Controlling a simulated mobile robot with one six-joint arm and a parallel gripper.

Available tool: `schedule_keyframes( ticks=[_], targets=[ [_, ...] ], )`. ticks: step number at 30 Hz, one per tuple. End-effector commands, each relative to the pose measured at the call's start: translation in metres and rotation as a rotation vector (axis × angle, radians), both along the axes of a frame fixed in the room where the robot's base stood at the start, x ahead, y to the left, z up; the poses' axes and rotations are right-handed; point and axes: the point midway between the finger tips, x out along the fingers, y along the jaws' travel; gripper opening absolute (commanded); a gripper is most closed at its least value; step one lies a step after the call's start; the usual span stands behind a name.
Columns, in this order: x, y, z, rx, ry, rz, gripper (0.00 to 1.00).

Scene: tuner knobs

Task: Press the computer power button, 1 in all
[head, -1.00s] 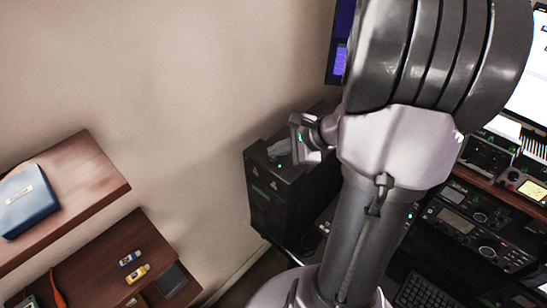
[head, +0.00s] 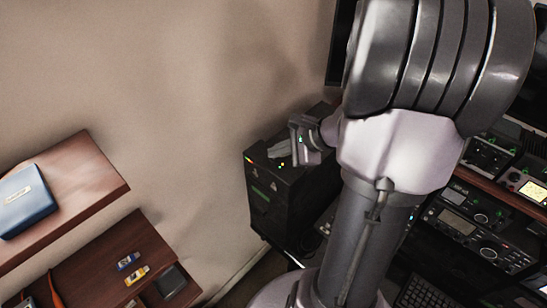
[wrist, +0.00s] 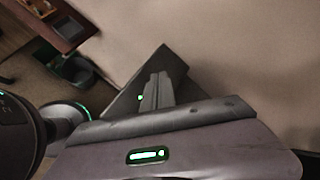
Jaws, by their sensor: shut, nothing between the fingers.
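The black computer tower (head: 272,200) stands against the wall, left of my arm. Small green lights (head: 281,165) glow on its top, and a small coloured light shows at its top left edge. My gripper (head: 278,149) is shut and empty over the top of the tower. In the wrist view the shut fingers (wrist: 156,92) point at the dark tower top (wrist: 172,66), with a green light (wrist: 140,97) just left of them. I cannot make out the button's face, nor whether the fingertips touch it.
Wooden shelves (head: 85,178) at the left hold a blue box (head: 26,202) and small items. Radio equipment (head: 470,228) and a keyboard (head: 424,294) are on the right. The monitor (head: 342,45) behind my arm is dark. Bare wall lies left of the tower.

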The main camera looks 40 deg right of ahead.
Motion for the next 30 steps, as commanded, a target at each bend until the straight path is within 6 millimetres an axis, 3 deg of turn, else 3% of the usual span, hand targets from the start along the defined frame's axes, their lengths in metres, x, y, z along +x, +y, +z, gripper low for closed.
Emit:
schedule_keyframes(
  ticks=[4,16,30],
  targets=[
    [0.0,0.0,0.01,-0.001,0.0,0.001,0.0],
    [0.0,0.0,0.015,0.0,-0.001,-0.001,0.0],
    [0.0,0.0,0.061,-0.001,-0.001,0.0,0.0]
  ],
)
